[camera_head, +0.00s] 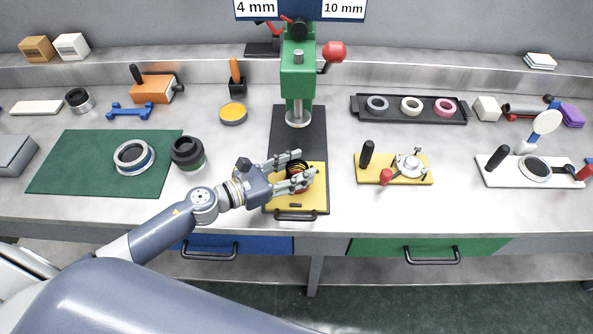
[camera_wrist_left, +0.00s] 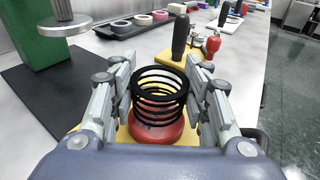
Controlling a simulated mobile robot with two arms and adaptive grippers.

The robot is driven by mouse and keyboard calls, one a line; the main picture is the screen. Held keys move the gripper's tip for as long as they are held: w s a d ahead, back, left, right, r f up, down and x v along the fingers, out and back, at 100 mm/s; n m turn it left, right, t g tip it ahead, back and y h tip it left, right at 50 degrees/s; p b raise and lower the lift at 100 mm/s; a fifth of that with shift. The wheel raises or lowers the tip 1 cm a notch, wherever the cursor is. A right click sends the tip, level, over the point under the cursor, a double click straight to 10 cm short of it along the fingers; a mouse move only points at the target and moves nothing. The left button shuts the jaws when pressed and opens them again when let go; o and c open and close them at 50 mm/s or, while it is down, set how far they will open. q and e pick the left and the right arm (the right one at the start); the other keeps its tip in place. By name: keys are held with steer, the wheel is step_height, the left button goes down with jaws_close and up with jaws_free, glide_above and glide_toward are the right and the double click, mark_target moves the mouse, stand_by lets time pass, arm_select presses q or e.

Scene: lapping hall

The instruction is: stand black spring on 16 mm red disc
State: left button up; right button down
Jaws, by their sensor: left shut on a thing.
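The black spring (camera_wrist_left: 160,82) is upright between the fingers of my left gripper (camera_wrist_left: 160,70), which is shut on it. The red disc (camera_wrist_left: 157,133) lies directly below the spring on a yellow plate (camera_head: 283,203). The spring's lower coils overlap the disc in the left wrist view; I cannot tell whether they touch it. In the head view my left gripper (camera_head: 304,166) reaches in from the left over the plate, and its fingers partly hide the spring and disc. My right gripper is not in view.
A green press (camera_head: 298,80) stands behind the plate on a black base (camera_head: 297,141). A yellow fixture (camera_head: 395,170) with a black handle and a red knob is to the right. A green mat (camera_head: 80,160) with a ring lies left. A black tray (camera_head: 460,117) holds several rings.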

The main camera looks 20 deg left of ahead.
arm_select(q)
steer(key=shift+f, duration=0.45)
steer(key=shift+f, duration=0.1)
steer(key=o, duration=0.5)
steer(key=shift+f, duration=0.1)
steer(key=o, duration=0.5)
steer(key=shift+c, duration=0.2)
